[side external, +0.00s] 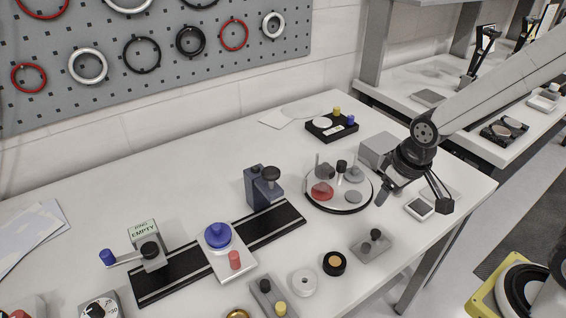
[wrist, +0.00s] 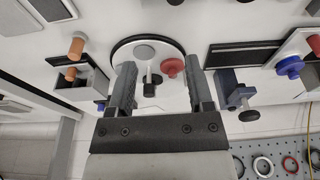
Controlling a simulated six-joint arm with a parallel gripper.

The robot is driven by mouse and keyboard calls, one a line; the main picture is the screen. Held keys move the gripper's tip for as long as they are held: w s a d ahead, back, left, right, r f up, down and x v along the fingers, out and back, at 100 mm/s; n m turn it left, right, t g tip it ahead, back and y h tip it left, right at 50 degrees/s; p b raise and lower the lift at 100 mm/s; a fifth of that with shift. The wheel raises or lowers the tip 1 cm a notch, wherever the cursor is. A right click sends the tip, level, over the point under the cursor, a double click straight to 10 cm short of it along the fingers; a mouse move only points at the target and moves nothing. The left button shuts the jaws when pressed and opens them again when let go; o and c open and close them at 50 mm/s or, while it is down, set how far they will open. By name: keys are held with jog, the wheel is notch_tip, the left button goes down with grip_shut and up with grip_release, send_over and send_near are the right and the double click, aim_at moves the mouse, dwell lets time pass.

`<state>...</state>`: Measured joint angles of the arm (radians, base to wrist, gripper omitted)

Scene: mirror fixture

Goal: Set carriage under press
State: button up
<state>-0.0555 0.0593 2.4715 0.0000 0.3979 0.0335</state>
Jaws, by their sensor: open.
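The carriage (side external: 215,262) is a pale plate with a blue domed knob and a red peg. It sits on the black rail (side external: 175,276), left of the dark blue-grey press (side external: 258,190). The press has a black round knob and stands at the rail's back right end. My gripper (side external: 413,203) is open and empty, right of the round tray and well apart from the carriage. In the wrist view the open jaws (wrist: 162,72) point toward the round tray, with the press (wrist: 235,95) to their right and part of the carriage (wrist: 297,55) at the right edge.
A round tray (side external: 337,210) with red and grey knobbed pieces stands between my gripper and the press. A grey block (side external: 378,150) is close behind the gripper. A post (side external: 148,252) with a sign and a blue-ended lever stands at the rail's left end. Small fixtures line the front.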

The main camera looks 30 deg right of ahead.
jog(key=w+a, duration=0.5)
jog(key=a, duration=0.1)
jog(key=n+g, duration=0.2)
jog(key=n, duration=0.1)
send_over(234, 254)
jog(key=shift+a+f, duration=0.1)
jog(key=shift+f, duration=4.7)
grip_shut()
